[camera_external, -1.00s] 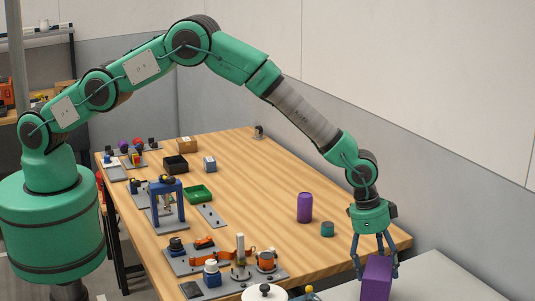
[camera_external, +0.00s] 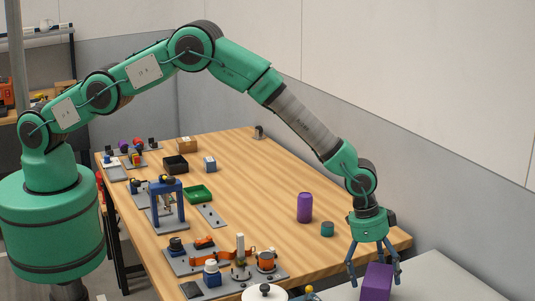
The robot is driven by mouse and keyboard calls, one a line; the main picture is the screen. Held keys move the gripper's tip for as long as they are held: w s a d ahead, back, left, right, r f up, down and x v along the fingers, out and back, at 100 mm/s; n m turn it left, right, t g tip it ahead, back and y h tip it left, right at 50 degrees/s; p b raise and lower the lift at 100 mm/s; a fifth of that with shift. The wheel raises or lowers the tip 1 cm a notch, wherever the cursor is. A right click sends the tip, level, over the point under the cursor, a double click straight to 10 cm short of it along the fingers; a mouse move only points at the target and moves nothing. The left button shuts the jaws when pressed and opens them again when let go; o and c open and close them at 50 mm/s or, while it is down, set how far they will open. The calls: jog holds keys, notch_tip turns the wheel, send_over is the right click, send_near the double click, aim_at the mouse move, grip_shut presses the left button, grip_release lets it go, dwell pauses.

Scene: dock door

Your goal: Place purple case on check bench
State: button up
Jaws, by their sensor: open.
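The purple case (camera_external: 377,283) is a box-shaped block at the lower right, resting on a light grey surface (camera_external: 445,285) beside the wooden table. My gripper (camera_external: 374,276) points down over it, with its fingers spread to either side of the case's top. The jaws are open and a gap shows between the left finger and the case. The bottom of the case is cut off by the picture's edge. I cannot tell for sure which surface is the check bench.
The wooden table (camera_external: 260,190) holds a purple cylinder (camera_external: 304,207), a small teal cylinder (camera_external: 327,229), a green tray (camera_external: 198,193), a black bin (camera_external: 175,164) and a blue press frame (camera_external: 166,200). Fixtures crowd its front edge. A wall stands close on the right.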

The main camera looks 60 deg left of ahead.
jog(key=shift+r, duration=0.2)
jog(key=v, duration=1.1)
jog(key=shift+a+r+b, duration=0.15)
jog(key=shift+r+b, duration=0.2)
dwell(0.4)
